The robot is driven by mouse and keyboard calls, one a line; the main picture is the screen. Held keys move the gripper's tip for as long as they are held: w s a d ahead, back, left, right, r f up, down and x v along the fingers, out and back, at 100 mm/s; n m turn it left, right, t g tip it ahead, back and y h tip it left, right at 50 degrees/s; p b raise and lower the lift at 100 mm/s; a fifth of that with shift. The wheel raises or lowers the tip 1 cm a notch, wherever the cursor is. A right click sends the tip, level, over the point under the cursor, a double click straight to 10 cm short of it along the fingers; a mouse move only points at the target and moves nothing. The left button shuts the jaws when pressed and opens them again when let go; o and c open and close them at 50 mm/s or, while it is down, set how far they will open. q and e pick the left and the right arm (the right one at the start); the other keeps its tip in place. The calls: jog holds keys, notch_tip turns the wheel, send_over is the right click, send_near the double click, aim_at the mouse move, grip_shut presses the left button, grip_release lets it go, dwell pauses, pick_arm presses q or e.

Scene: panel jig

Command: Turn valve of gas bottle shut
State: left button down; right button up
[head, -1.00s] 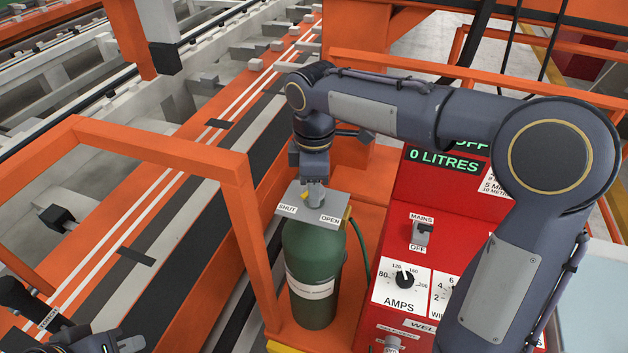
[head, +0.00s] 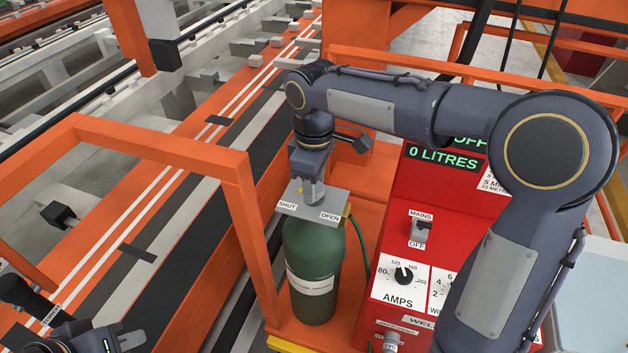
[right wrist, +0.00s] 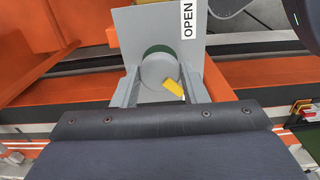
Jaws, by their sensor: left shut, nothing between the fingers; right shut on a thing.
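The green gas bottle (head: 312,256) stands upright on the orange cart. A grey plate (head: 308,212) on its top carries a SHUT label at left and an OPEN label at right. My right gripper (head: 307,193) is above the plate, shut on the round grey valve knob (right wrist: 159,71). The knob sits between the fingers in the right wrist view, and its yellow mark (right wrist: 174,89) points to the lower right there. The fingers mostly hide the knob in the head view. My left gripper (head: 92,343) is at the bottom left edge, partly cut off, away from the bottle.
A red welder panel (head: 420,270) with dials and a MAINS switch stands right of the bottle. Its display reads 0 LITRES. An orange frame (head: 245,215) stands close on the bottle's left. A dark hose (head: 360,245) runs beside the bottle.

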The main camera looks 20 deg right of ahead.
aim_at(318, 188)
jog(key=o, duration=1)
jog(key=shift+c, duration=0.2)
notch_tip(318, 188, up, 8)
jog(key=shift+f, duration=0.1)
jog(key=shift+s+d+b, duration=0.2)
jog(key=shift+d+b, duration=0.1)
jog(key=s+d+f+m+t+y, duration=0.25)
jog(key=s+d+m, duration=0.35)
jog(key=s, duration=0.4)
jog(key=s+d+f+m+t+y+b, duration=0.1)
jog(key=s+f+m+t, duration=0.2)
jog(key=s+f+m, duration=0.3)
jog(key=s+f, duration=0.3)
jog(key=s, duration=0.2)
jog(key=shift+m, duration=0.3)
